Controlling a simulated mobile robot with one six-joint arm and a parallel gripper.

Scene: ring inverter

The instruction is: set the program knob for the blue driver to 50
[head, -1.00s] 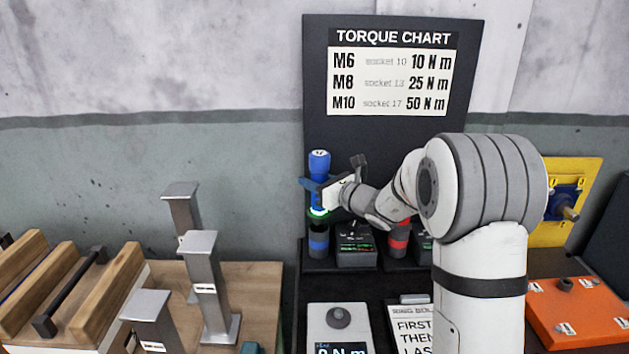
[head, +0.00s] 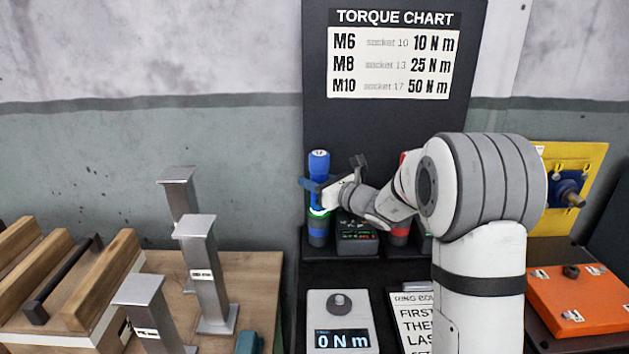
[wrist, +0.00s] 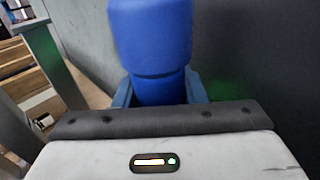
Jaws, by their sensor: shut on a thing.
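My gripper (head: 315,186) is shut on the blue driver (head: 319,162), which stands upright above its blue-banded holder (head: 318,232). In the wrist view, the blue fingers sit on both sides of the driver (wrist: 152,45). The driver's lower end is at the holder's mouth; I cannot tell how deep it sits. A green ring glows low on the driver. The program knob (head: 339,304) is a grey round knob on a light panel, apart from my gripper. The display (head: 343,341) below it reads 0 N m.
The torque chart (head: 393,62) stands behind. A small dark unit (head: 356,236) and a red driver (head: 399,235) are right of the blue holder. Metal posts (head: 205,275) stand at left. A printed card (head: 412,320) lies beside the knob panel.

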